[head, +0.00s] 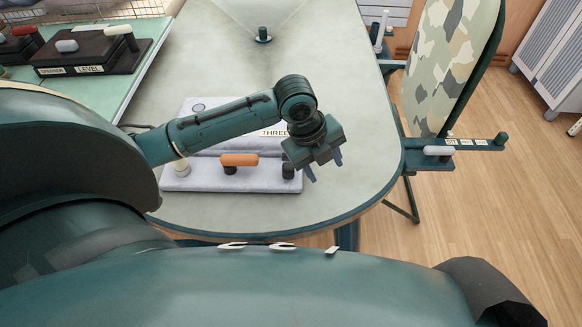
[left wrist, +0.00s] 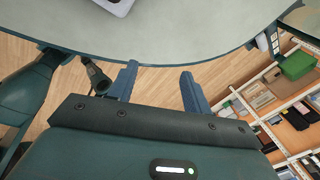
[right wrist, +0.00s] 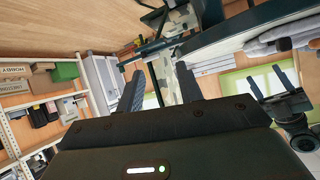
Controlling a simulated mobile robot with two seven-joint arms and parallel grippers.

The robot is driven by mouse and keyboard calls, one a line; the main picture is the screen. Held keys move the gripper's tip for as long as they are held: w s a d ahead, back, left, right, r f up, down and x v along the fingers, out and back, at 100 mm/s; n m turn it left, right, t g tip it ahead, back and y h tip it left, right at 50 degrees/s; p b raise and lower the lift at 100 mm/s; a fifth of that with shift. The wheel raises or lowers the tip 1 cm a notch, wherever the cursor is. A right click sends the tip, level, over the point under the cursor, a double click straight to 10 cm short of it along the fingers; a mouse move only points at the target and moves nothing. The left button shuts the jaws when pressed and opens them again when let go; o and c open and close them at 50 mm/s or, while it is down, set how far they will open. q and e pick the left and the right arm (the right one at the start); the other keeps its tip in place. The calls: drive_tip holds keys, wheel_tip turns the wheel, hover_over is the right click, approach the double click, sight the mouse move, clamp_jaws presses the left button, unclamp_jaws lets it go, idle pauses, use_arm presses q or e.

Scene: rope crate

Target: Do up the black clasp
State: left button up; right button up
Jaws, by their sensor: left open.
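I cannot make out the black clasp for certain in any view. A pale grey two-level board (head: 270,185) lies on the table, with an orange bar (head: 239,159) on a dark post and a partly hidden label; my left arm covers part of it. My left gripper (head: 326,173) hangs open and empty over the board's right end; in the left wrist view its fingers stand apart (left wrist: 159,68). My right gripper (right wrist: 160,68) shows only in the right wrist view, fingers apart, nothing between them.
The grey table (head: 345,100) has a rounded front edge and clear room right of the board. A small dark post (head: 263,35) stands farther back. A green side table (head: 110,85) holds dark devices. A camouflage ironing board (head: 447,70) stands at the right.

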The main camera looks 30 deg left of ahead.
use_arm(q)
drive_tip(key=a+r+m+g+y+b, duration=0.1)
drive_tip(key=a+r+m+g+y, duration=0.15)
drive_tip(key=a+r+m, duration=0.5)
drive_tip(key=f, duration=0.4)
drive_tip(key=f+n+b, duration=0.1)
drive_tip(key=f, duration=0.4)
drive_tip(key=a+f+n, duration=0.1)
drive_tip(key=f, duration=0.4)
drive_tip(key=shift+s+y, duration=0.15)
drive_tip(key=shift+y, duration=0.1)
clamp_jaws()
